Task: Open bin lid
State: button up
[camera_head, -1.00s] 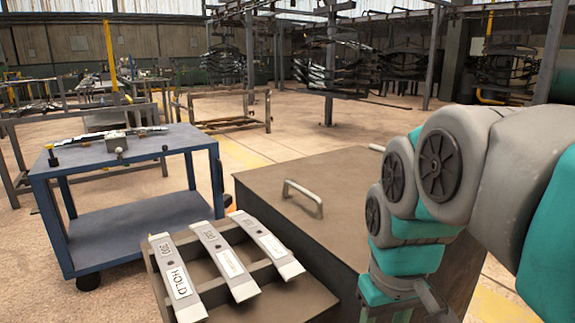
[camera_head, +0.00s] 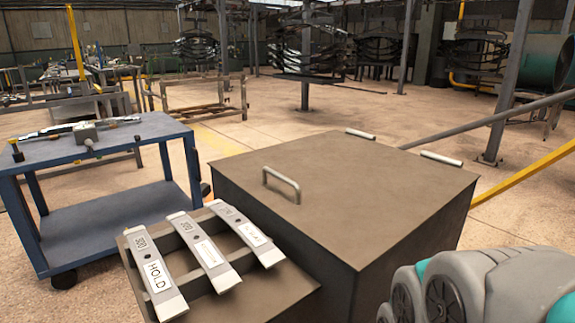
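The bin (camera_head: 300,235) is a large brown-grey box in the middle of the head view. Its flat lid (camera_head: 350,185) lies shut on top. A pale bar handle (camera_head: 281,184) stands on the lid near its left edge. Two light hinge cylinders sit at the lid's far right edge. My arm shows only as grey and teal links at the lower right, in front of the bin's right side. My gripper is outside the view, and nothing of mine is seen touching the handle.
A rack (camera_head: 270,294) with three labelled spring leaves, one marked HOLD (camera_head: 155,270), stands against the bin's near left side. A blue cart (camera_head: 105,150) with tools is at the left. A yellow rail (camera_head: 525,175) runs at the right. Floor behind the bin is open.

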aim_at(357, 196)
jog(key=j+z, duration=0.45)
jog(key=k+j+z, duration=0.1)
jog(key=j+z, duration=0.35)
jog(key=k+j, duration=0.1)
jog(key=j, duration=0.3)
jog(key=k+j+z, duration=0.1)
jog(key=j, duration=0.3)
jog(key=k+j, duration=0.1)
jog(key=j, duration=0.3)
jog(key=k+j, duration=0.1)
jog(key=j, duration=0.25)
jog(key=k+j+z, duration=0.1)
jog(key=j, duration=0.3)
jog(key=k+j, duration=0.15)
jog(key=j, duration=0.25)
jog(key=k+j+z, duration=0.1)
jog(key=j, duration=0.25)
